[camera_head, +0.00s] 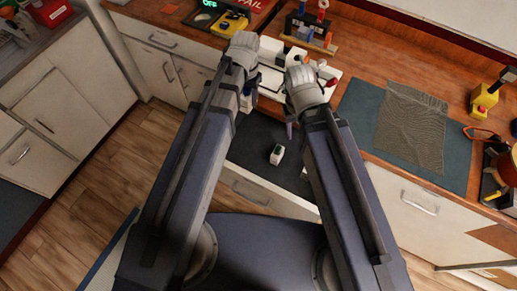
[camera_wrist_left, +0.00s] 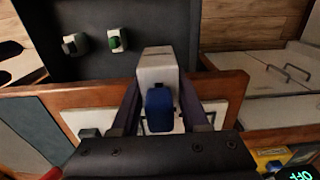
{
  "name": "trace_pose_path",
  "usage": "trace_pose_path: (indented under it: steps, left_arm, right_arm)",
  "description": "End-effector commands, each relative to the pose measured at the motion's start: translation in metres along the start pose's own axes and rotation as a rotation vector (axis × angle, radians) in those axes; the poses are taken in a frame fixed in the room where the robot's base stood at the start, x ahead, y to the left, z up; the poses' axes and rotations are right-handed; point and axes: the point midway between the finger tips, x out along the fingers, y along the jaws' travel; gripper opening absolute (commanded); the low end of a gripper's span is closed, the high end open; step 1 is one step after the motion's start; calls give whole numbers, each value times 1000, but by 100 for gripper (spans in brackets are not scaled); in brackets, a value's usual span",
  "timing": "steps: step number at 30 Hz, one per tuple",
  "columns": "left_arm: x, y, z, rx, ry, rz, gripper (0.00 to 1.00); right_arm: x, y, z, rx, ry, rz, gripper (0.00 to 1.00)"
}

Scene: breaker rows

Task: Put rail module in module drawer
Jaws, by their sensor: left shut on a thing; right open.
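My left gripper (camera_wrist_left: 158,85) is shut on a white rail module (camera_wrist_left: 157,65) with a blue lever. In the left wrist view, the module overlaps the wooden counter edge and the near part of the open drawer. The module drawer (camera_head: 252,134) is pulled out, with a dark floor. A white module with a green part (camera_head: 277,154) lies in it; it also shows in the left wrist view (camera_wrist_left: 117,40), beside another pale module with a grey part (camera_wrist_left: 75,43). My right gripper (camera_head: 291,122) is open and hangs over the drawer's right side. My arms hide part of the drawer.
Behind the drawer, the wooden counter (camera_head: 352,60) carries white panels and a rack (camera_head: 308,38) of coloured parts. A dark mat with a mesh sheet (camera_head: 410,125) lies to the right. A yellow box with a red button (camera_head: 484,100) stands further right. Drawer floor around the modules is clear.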

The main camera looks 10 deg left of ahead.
Motion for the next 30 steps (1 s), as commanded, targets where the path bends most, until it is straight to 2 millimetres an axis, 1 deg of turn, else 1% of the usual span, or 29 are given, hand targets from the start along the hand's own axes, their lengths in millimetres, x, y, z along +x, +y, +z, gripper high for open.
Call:
trace_pose_path:
  steps: [8, 11, 14, 17, 30]
  left_arm:
    - [2, 2, 0, 12, 0, 0, 0]
    - [7, 2, 0, 12, 0, 0, 0]
    - [17, 2, 0, 12, 0, 0, 0]
    - [33, 2, 0, 11, 0, 0, 0]
    - [114, 2, 0, 11, 0, 0, 0]
  right_arm:
    - [3, 0, 0, 1, 0, 0, 50]
    - [7, 0, 0, 0, 0, 0, 50]
    - [17, -2, -1, 0, 0, 0, 50]
    - [32, -3, -2, 0, 0, 0, 50]
    - [113, -11, -7, 0, 0, 0, 50]
